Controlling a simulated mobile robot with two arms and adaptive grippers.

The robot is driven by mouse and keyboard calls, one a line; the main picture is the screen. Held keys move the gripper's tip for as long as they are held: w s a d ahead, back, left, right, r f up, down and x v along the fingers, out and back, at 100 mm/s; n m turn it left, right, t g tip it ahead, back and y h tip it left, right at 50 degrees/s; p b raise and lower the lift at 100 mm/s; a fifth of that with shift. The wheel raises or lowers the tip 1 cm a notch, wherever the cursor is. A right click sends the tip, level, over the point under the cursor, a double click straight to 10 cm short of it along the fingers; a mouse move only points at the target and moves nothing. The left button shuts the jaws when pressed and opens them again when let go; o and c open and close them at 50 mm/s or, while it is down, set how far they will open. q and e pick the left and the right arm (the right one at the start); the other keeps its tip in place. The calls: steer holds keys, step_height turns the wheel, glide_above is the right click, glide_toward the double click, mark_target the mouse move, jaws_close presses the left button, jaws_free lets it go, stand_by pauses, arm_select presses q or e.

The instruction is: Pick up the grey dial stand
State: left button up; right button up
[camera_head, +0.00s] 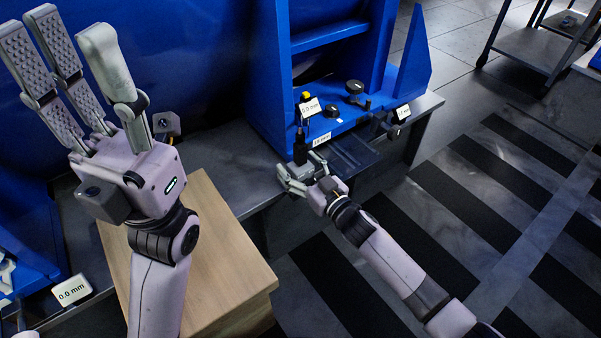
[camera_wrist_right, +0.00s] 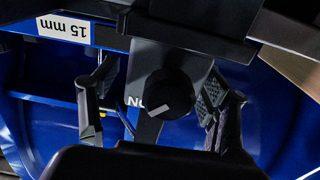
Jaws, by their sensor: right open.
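A dark upright stand (camera_head: 300,148) with a white "0.0 mm" readout beside its top stands at the front of the blue fixture, and I take it as the dial stand. My right gripper (camera_head: 301,168) is at its foot, fingers spread to either side. In the right wrist view, my right gripper (camera_wrist_right: 155,105) is open. A dark grey part with a black round knob (camera_wrist_right: 170,95) lies between its fingers, with gaps on both sides. The stand's foot is partly hidden by the fingers. My left gripper (camera_head: 88,62) is raised at the left, open and empty.
The blue fixture (camera_head: 273,70) rises behind the stand, with black round parts (camera_head: 354,88) on its shelf. A wooden block (camera_head: 222,247) stands beneath my left arm. Another "0.0 mm" label (camera_head: 73,290) is at lower left. Striped floor lies open at right.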

steer(key=shift+c, duration=0.2)
jaws_close()
stand_by(0.7)
steer(key=shift+r, duration=0.25)
